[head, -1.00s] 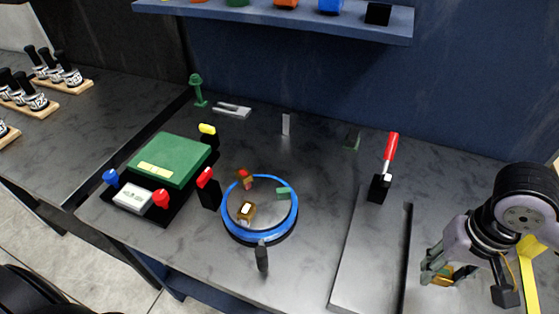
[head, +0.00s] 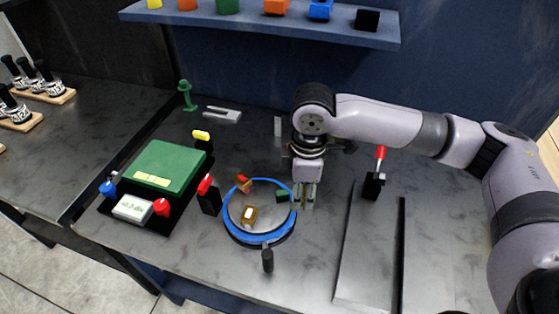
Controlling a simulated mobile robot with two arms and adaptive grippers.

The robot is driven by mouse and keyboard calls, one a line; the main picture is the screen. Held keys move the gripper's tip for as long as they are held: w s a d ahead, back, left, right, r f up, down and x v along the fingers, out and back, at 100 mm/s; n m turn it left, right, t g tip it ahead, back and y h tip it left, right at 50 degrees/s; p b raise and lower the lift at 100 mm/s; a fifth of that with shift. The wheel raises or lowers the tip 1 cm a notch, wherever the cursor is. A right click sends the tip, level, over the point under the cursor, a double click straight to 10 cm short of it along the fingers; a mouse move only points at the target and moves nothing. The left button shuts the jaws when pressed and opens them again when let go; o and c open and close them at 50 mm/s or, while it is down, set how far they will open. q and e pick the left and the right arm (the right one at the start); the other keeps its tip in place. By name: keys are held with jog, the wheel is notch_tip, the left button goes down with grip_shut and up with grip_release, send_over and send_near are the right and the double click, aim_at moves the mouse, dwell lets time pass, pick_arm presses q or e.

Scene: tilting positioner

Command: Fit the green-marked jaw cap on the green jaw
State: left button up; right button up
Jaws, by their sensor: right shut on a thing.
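The round positioner with a blue rim (head: 246,240) stands in the middle of the bench. The green jaw (head: 282,196) sits at the right side of its plate. A red-marked jaw (head: 243,184) is at the back left, and a brown-orange jaw piece with a white top (head: 249,214) at the front. My right gripper (head: 306,202) points down just right of the blue rim, close to the green jaw. It is shut on a small piece, taken as the green-marked jaw cap, which its fingers mostly hide. My left gripper is out of view.
A black post (head: 267,260) stands in front of the positioner, and a red-topped black block (head: 208,195) on its left. A green-topped box (head: 171,167) is further left. A red-handled lever (head: 374,183) stands to the right. A shelf (head: 270,32) hangs behind.

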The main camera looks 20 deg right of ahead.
jog(key=w+n+p, duration=0.1)
jog(key=w+n, duration=0.1)
jog(key=n, duration=0.4)
jog(key=w+a+n+p, duration=0.1)
jog(key=w+n, duration=0.1)
jog(key=n, duration=0.4)
jog(key=w+a+n+p, duration=0.1)
jog(key=w+n+p, duration=0.1)
jog(key=n, duration=0.4)
jog(key=shift+w+r, duration=0.3)
jog(key=shift+w, duration=0.1)
jog(key=n, duration=0.1)
jog(key=w+n, duration=0.1)
jog(key=n, duration=0.1)
jog(key=shift+a+f, duration=0.1)
jog(key=shift+p, duration=0.6)
jog(key=shift+f+b, duration=0.5)
jog(key=shift+f, duration=1.45)
